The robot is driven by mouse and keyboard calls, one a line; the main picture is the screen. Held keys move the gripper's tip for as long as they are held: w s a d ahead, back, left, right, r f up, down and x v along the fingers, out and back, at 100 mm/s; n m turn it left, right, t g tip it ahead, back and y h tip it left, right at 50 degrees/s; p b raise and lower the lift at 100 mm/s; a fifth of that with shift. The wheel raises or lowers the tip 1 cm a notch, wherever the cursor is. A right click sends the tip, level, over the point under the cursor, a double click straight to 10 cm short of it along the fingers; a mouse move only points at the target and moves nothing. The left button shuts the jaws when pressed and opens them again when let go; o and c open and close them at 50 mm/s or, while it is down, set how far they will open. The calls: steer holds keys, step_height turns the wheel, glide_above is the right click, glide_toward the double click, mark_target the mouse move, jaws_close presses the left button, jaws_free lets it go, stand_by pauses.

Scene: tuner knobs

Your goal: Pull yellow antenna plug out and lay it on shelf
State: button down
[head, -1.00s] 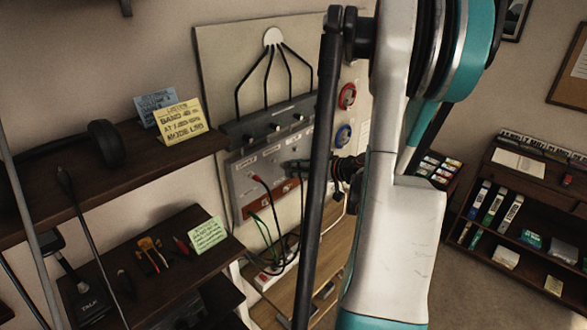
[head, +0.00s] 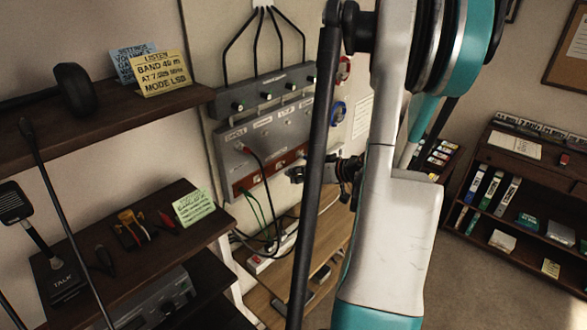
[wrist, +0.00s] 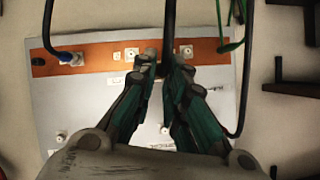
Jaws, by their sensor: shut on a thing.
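My gripper (wrist: 166,62) is shut in front of the grey socket panel (wrist: 60,110), near its orange strip (wrist: 110,57). A black cable (wrist: 169,22) runs from between the fingertips. The plug body is mostly hidden by the fingers, and I cannot make out yellow on it or tell whether it still sits in a socket. In the head view my gripper (head: 297,174) shows small beside the panel (head: 235,155), partly behind my dark column. The lower dark shelf (head: 90,295) and upper dark shelf (head: 170,110) are at the left.
Another plug with a dark cable (wrist: 70,57) sits in the strip. The lower shelf carries a green card (head: 194,207), small tools (head: 133,228) and a microphone stand (head: 62,280). A wooden bench (head: 262,304) stands below.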

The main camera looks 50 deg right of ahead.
steer(key=s+f+g+b, duration=0.1)
steer(key=s+f+b, duration=0.3)
steer(key=f+b, duration=0.6)
steer(key=s+f+g+b, duration=0.2)
steer(key=s+f+b, duration=0.4)
steer(key=f, duration=0.8)
steer(key=b, duration=0.5)
glide_above(312, 257)
steer(key=s, duration=0.3)
steer(key=shift+m, duration=0.3)
steer(key=shift+d+f, duration=0.2)
steer(key=shift+f, duration=2.9)
steer(key=shift+f, duration=0.4)
steer(key=shift+s+a+f, duration=0.15)
steer(key=shift+a+f, duration=0.05)
steer(key=shift+f, duration=0.5)
steer(key=c, duration=1.6)
jaws_free()
steer(key=shift+o, duration=0.6)
steer(key=shift+w+d+f, duration=0.1)
steer(key=shift+w+f, duration=0.05)
steer(key=shift+w, duration=0.05)
steer(key=shift+d+r, duration=0.1)
steer(key=shift+r, duration=0.25)
steer(key=shift+r+p, duration=0.8)
steer(key=shift+r, duration=0.6)
